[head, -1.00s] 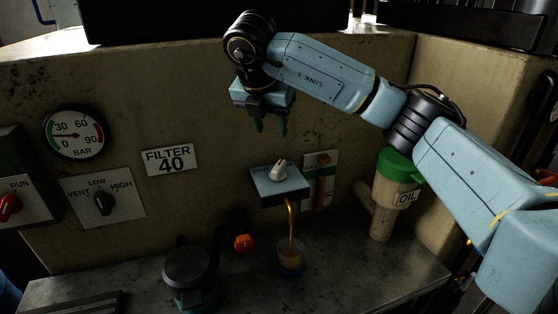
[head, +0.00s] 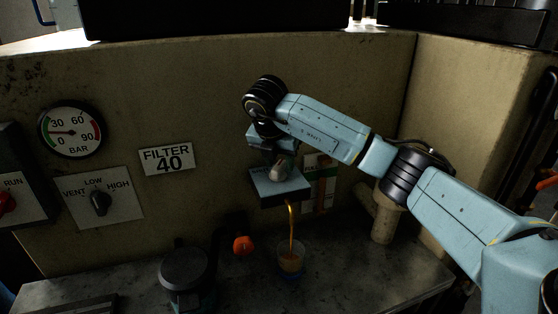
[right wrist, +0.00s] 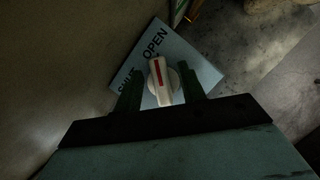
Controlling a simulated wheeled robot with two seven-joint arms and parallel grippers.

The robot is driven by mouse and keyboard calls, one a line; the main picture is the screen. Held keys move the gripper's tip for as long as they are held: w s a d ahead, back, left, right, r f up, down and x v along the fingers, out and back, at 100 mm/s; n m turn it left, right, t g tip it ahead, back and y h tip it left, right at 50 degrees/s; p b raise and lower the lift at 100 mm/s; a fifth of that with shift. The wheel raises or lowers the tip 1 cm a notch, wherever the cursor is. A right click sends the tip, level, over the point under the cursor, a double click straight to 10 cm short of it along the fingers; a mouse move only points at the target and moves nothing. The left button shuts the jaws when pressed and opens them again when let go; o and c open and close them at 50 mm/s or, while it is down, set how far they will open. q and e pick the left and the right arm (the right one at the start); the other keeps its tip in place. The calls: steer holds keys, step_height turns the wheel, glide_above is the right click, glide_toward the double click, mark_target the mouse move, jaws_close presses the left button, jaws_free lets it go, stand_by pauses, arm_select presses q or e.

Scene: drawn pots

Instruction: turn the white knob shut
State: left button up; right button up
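The white knob (head: 281,173) sits on top of a pale blue block (head: 268,189) on the wall. In the right wrist view the knob (right wrist: 161,88) has a red stripe pointing toward the OPEN lettering; the SHUT lettering at left is partly covered by a finger. My right gripper (right wrist: 160,72) is open, one finger on each side of the knob. I cannot tell whether either finger touches it. An amber stream (head: 291,220) runs from the block into a clear cup (head: 290,259) below. My left gripper is not in view.
An orange knob (head: 243,245) and a dark round-topped object (head: 184,267) stand left of the cup. A gauge (head: 70,131), a FILTER 40 sign (head: 166,158) and a black selector (head: 101,203) are on the wall.

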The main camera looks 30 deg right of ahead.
jaws_close()
